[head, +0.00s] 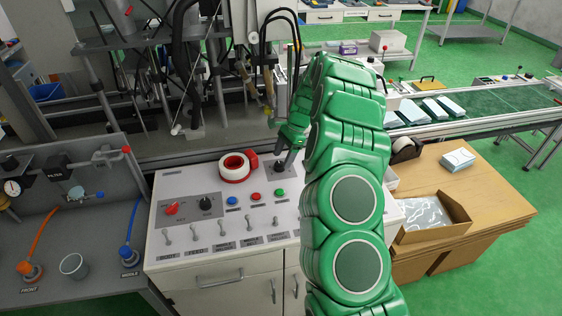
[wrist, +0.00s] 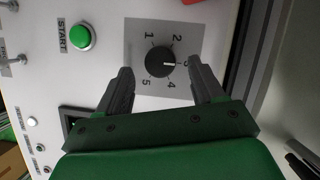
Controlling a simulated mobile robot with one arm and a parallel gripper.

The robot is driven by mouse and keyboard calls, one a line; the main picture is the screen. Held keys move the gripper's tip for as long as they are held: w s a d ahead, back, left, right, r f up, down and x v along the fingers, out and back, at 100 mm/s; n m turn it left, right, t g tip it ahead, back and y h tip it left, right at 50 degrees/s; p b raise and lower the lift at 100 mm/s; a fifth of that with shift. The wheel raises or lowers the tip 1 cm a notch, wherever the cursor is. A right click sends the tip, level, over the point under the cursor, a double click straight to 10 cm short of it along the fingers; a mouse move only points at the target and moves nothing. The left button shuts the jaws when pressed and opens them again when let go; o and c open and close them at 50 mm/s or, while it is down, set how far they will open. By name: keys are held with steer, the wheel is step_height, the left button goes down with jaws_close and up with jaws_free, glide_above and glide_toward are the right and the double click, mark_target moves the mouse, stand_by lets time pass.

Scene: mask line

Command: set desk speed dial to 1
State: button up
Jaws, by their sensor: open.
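The speed dial (wrist: 153,62) is a round black knob on a grey plate marked 1 to 5 in the wrist view. Its white pointer mark faces the 3. My gripper (wrist: 160,68) is open, with one dark finger on each side of the dial's lower part. In the head view my gripper (head: 286,162) is over the back right of the white control desk (head: 185,183). The dial is mostly hidden there by my fingers and green arm.
A green START button (wrist: 82,37) is left of the dial in the wrist view. A red-and-white tape roll (head: 235,168) lies on the desk left of my gripper. Several toggle switches line the desk's front. A cardboard box (head: 458,205) stands on the wooden table at right.

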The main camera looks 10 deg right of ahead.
mark_target(280, 166)
steer(key=shift+x, duration=1.35)
steer(key=c, duration=1)
